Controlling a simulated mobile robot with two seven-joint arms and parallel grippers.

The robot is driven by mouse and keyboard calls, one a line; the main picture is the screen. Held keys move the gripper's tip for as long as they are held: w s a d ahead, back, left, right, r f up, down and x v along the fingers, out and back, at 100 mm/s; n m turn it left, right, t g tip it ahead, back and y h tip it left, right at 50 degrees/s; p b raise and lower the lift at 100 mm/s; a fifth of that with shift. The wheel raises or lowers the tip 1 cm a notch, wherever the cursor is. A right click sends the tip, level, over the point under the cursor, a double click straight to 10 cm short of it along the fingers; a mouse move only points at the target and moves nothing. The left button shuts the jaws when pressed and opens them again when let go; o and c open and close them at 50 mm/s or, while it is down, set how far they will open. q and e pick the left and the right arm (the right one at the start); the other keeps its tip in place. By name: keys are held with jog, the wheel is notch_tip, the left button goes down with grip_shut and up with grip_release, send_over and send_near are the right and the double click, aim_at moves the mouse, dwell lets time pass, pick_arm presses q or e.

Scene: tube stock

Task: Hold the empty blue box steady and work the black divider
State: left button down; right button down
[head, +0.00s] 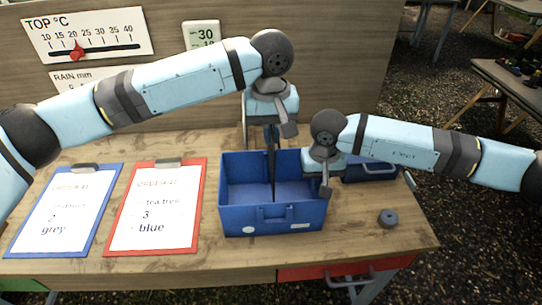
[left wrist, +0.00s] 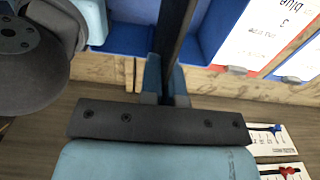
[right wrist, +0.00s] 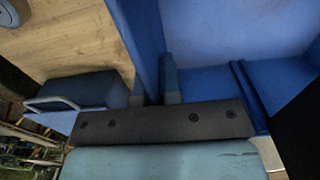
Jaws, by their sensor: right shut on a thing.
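The blue box (head: 310,215) stands on the wooden bench and has nothing in it but the black divider. The black divider (head: 272,180) shows nearly edge-on along the middle of the box, running front to back; it also shows in the left wrist view (left wrist: 174,28). My left gripper (head: 271,143) is at the back of the box, its fingers on either side of the divider; whether they press on it is unclear. My right gripper (head: 325,186) is shut on the box's right wall, which shows between its fingers in the right wrist view (right wrist: 140,35).
A blue-edged clipboard (head: 65,210) and a red-edged clipboard (head: 155,208) lie left of the box. Another blue box (head: 370,172) stands behind my right arm. A grey round piece (head: 388,218) lies front right. A board with gauges (head: 200,35) rises behind the bench.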

pick_arm(q)
notch_tip(320, 180, up, 7)
jog(key=shift+r, duration=0.1)
pick_arm(e)
jog(key=c, duration=1.2)
grip_release()
jog(key=shift+r, duration=0.1)
